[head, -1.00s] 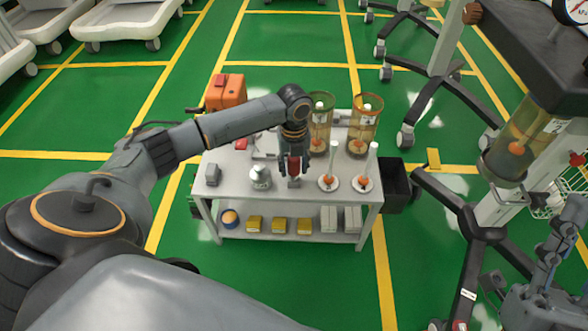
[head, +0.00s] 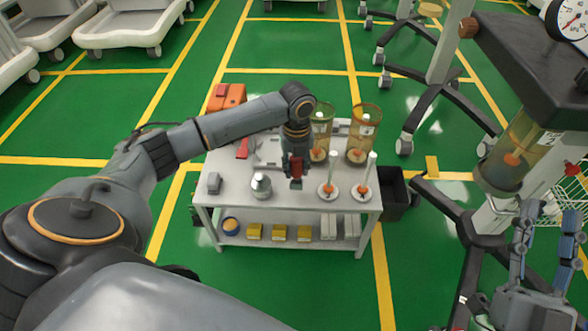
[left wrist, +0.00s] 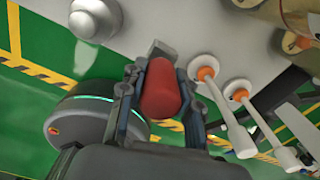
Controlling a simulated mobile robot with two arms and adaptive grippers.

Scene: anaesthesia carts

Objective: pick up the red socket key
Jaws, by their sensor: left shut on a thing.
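The red socket key (head: 296,167) has a red handle and a grey end. My left gripper (head: 296,172) points down over the front part of the white cart top. In the left wrist view the red handle (left wrist: 161,90) sits between both fingers, and the left gripper (left wrist: 158,100) is shut on it. The key's grey end points at the cart top; I cannot tell whether it touches. My right gripper (head: 545,232) is at the lower right, away from the cart, with its fingers apart and empty.
A wheeled stand with a gauge (head: 570,18) is at the right.

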